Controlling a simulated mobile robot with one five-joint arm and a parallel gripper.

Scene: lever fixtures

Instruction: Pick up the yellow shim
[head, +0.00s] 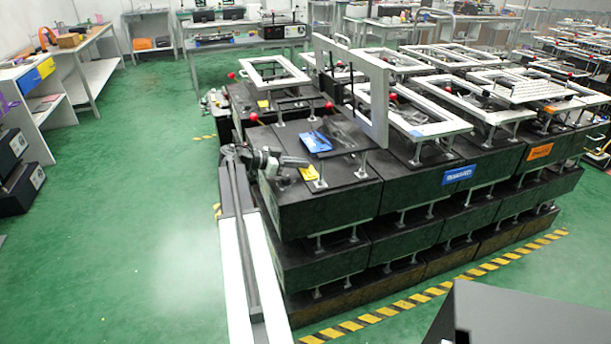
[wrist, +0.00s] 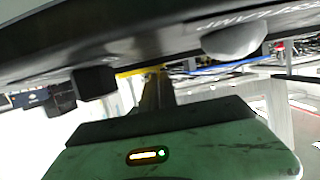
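A small yellow shim (head: 309,173) lies at the near left part of the top of the front black fixture block. My gripper (head: 305,162) is at the block's left edge, just to the left of and behind the shim in the head view. Whether they touch cannot be told. The gap between my fingertips is too small to make out. In the wrist view a thin yellow strip (wrist: 140,71) shows below a dark edge; it may be the shim, but most of it is hidden.
A blue piece (head: 316,141) lies on the raised dark plate beyond the shim. Red-knobbed levers (head: 254,117) and an upright white frame (head: 376,100) stand close behind. Another yellow piece (head: 262,104) lies farther back. The green floor (head: 130,220) at left is clear.

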